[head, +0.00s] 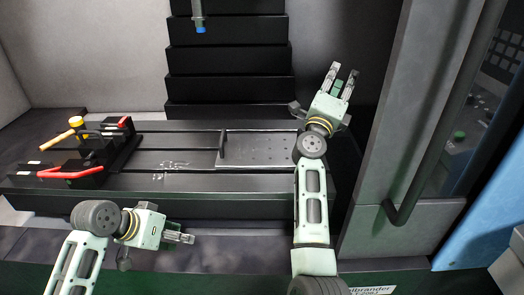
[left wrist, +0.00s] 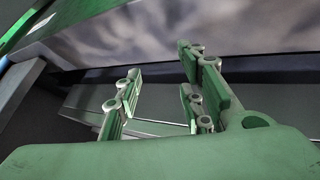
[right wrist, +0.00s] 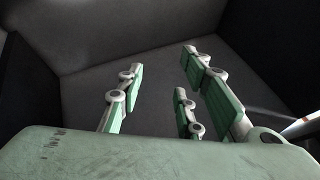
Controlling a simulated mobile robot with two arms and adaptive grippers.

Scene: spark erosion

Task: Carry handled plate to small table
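The handled plate (head: 262,150) is a flat grey plate with small holes. It lies on the right part of the slotted machine bed, with a dark upright handle (head: 222,145) at its left edge. My right gripper (head: 341,80) is raised beyond and to the right of the plate, pointing away, open and empty. Its spread fingers also show in the right wrist view (right wrist: 155,95). My left gripper (head: 186,238) is in front of the bed, apart from the plate. Its fingers are spread and empty in the left wrist view (left wrist: 155,95). I cannot make out a small table.
A black fixture (head: 92,150) with red and yellow handles stands on the left of the machine bed (head: 190,183). A blue-tipped spindle (head: 200,22) hangs above. A grey door with a dark bar handle (head: 420,175) stands at the right. The bed's middle is clear.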

